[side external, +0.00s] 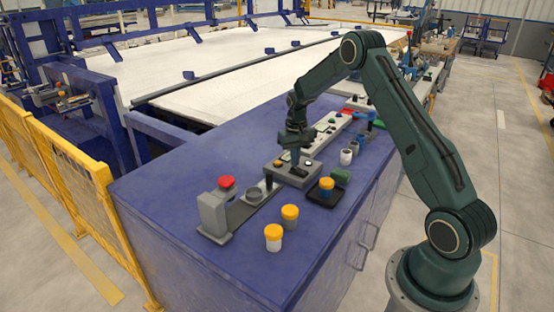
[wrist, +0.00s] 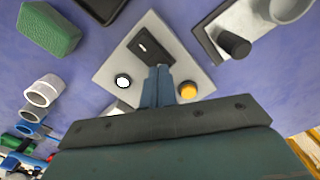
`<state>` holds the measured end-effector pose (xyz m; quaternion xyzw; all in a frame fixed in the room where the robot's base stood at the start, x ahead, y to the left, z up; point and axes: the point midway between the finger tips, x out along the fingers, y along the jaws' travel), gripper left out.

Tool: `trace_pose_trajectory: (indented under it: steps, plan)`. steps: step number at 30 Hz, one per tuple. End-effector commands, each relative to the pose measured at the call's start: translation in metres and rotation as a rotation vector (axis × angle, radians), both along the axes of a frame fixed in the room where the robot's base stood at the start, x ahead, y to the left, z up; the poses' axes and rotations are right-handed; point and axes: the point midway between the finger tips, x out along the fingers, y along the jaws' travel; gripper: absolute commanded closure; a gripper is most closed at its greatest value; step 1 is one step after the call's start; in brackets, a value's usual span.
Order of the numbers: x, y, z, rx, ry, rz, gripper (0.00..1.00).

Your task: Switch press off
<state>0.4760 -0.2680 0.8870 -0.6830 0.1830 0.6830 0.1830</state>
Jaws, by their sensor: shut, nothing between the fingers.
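A grey switch box (side external: 284,174) sits on the blue bench top, below my gripper (side external: 295,164). In the wrist view the box (wrist: 112,73) carries a black switch plate (wrist: 147,42) with a small pale mark. A white button (wrist: 123,80) and an orange button (wrist: 188,90) are on either side of the fingers. My gripper (wrist: 158,72) is shut and empty, its blue fingers together and pointing down over the box beside the black plate. I cannot tell whether the tips touch it.
A grey fixture with a red knob (side external: 226,182) stands at the bench's left. Two orange-capped jars (side external: 274,238) (side external: 290,218) stand near the front. A third orange-capped jar (side external: 326,188) is on a black tray. A green block (side external: 341,175) and white ring (side external: 346,156) lie to the right.

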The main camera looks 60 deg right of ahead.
Motion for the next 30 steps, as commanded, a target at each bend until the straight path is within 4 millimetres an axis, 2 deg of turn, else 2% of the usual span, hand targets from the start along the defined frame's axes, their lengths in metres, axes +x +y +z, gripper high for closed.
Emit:
trace_pose_trajectory:
  steps: [30]
  plan:
    - [0.000,0.000,-0.011,0.000,0.001,0.000,1.00]
